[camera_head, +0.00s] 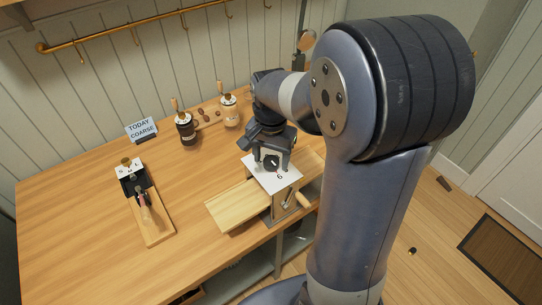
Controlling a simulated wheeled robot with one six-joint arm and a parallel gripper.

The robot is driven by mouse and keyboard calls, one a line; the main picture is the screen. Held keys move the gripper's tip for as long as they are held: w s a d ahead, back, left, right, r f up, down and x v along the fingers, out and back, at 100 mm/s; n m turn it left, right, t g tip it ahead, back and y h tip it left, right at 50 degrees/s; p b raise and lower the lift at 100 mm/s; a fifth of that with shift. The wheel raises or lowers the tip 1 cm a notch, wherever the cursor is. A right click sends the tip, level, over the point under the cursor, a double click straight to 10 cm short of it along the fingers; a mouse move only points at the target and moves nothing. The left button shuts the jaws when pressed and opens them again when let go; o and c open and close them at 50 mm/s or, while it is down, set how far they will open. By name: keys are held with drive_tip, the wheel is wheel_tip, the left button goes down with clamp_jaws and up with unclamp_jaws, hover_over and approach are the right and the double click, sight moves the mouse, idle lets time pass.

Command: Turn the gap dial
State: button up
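The gap dial (271,163) is a small dark round knob with a light mark, on the white top plate (284,181) of a small machine with a crank on its right side. A digit that looks like 6 is printed on the plate near the dial. My gripper (271,167) points down over the plate. Its fingers stand apart, one on each side of the dial, with what looks like a gap to it. Part of the plate's far side is hidden by my gripper. A sign (141,130) at the back left reads "TODAY COARSE".
A wooden board (160,232) with a black holder marked with letters lies at the left. Two jars with wooden handles, one dark (186,130) and one pale (229,112), stand near the wall. A wooden tray (237,205) extends left from the machine. The left-centre table is clear.

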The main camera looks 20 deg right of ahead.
sight(271, 161)
drive_tip(key=shift+r, duration=0.1)
wheel_tip(271, 161, up, 11)
idle(0.6)
drive_tip(key=shift+f, duration=0.2)
wheel_tip(271, 161, down, 11)
drive_tip(key=shift+r, duration=0.1)
drive_tip(key=shift+n, duration=0.3)
idle(0.5)
